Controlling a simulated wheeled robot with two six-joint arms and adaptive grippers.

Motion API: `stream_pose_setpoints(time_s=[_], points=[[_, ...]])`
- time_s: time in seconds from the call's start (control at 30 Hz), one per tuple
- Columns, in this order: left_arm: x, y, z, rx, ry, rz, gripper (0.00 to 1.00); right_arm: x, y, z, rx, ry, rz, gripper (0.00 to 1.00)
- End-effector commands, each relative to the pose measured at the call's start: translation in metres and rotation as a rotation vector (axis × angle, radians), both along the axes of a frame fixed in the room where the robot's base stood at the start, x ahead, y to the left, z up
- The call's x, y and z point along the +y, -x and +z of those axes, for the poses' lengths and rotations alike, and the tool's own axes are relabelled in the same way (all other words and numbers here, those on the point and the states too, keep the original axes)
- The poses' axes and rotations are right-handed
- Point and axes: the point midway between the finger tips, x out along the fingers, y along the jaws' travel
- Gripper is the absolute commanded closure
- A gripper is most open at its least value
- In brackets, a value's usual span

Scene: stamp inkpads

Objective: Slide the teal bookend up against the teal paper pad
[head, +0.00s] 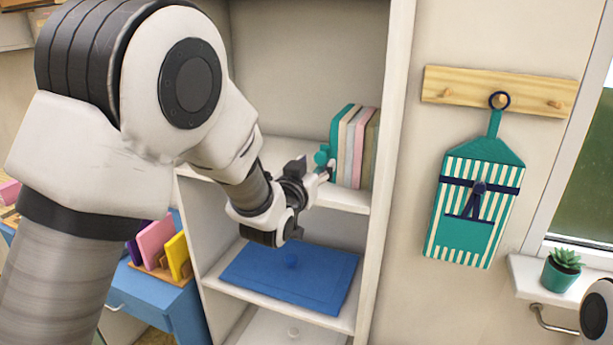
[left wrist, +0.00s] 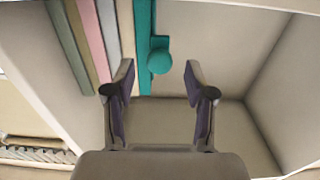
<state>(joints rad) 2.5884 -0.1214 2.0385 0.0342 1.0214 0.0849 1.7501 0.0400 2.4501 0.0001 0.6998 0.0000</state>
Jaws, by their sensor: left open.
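The teal bookend (head: 342,124) stands upright at the left end of a row of upright pads on the middle shelf. It also shows in the left wrist view (left wrist: 145,28), with its round teal knob (left wrist: 160,61). My left gripper (head: 326,170) is open at the bookend's left side, by the knob. In the left wrist view the fingers (left wrist: 155,82) stand apart, empty, with the knob just beyond their tips, roughly centred. My right gripper is not in view.
The shelf's right upright (head: 395,110) stands close beyond the pads. A blue mat (head: 325,285) with a knob lies on the shelf below. Left of the bookend the middle shelf looks clear. A striped hanging bag (head: 468,235) is on the wall.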

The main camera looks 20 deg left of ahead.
Motion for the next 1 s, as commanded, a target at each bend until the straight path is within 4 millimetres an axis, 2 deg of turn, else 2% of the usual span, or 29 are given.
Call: stream_pose_setpoints(time_s=[0.2, 0.4, 0.53, 0.9, 0.97, 1.0], points=[[0.001, 0.056, 0.000, 0.002, -0.003, -0.001, 0.45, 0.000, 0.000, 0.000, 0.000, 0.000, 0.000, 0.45], [0.001, 0.093, 0.000, 0.002, -0.002, -0.002, 0.45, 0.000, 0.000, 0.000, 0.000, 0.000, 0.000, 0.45], [0.001, 0.100, 0.000, 0.000, -0.002, -0.002, 0.45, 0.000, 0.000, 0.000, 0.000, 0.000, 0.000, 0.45], [0.002, 0.100, -0.001, 0.002, -0.001, -0.002, 0.45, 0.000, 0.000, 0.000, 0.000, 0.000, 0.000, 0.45], [0.002, 0.099, -0.007, 0.013, -0.001, -0.002, 0.45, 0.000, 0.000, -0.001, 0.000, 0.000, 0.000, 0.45], [0.002, 0.099, -0.018, 0.033, 0.000, -0.001, 0.45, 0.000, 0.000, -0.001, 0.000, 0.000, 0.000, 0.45]])
